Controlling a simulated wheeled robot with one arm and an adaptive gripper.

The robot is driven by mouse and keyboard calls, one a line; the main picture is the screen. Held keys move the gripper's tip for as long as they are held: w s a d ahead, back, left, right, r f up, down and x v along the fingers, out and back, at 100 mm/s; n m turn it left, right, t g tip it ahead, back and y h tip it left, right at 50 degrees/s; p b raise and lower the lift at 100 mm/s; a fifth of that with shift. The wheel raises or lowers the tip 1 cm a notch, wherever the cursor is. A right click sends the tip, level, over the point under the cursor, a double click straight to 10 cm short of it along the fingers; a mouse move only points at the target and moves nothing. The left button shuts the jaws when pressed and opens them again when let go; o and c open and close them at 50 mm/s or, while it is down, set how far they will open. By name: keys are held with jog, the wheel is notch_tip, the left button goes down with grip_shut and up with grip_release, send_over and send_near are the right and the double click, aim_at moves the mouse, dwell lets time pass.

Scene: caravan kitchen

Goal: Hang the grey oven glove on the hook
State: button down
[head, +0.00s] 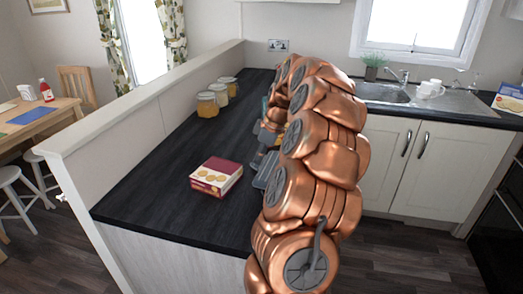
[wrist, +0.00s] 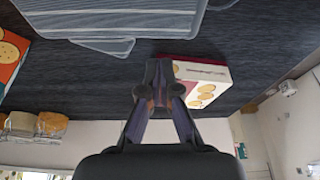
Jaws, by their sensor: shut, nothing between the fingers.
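The grey oven glove (wrist: 110,18), striped with a pale edge, lies flat on the dark worktop at the top of the wrist view. In the head view a grey-blue piece of it (head: 264,172) shows beside my arm, which hides the rest. My gripper (wrist: 164,82) is shut and empty, apart from the glove in the wrist view. In the head view my gripper (head: 264,135) is partly hidden by my arm. A small pale fitting on the end of the low wall (head: 61,197) may be the hook; it is too small to be sure.
A red and cream biscuit box (head: 216,176) stands on the worktop (head: 165,190), near the gripper in the wrist view. Several jars (head: 208,104) stand along the low wall (head: 150,100). The sink (head: 385,93) is behind my arm. The worktop's front left is clear.

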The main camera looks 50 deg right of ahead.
aim_at(250, 179)
jog(key=shift+p+x, duration=0.65)
jog(key=shift+x, duration=2.25)
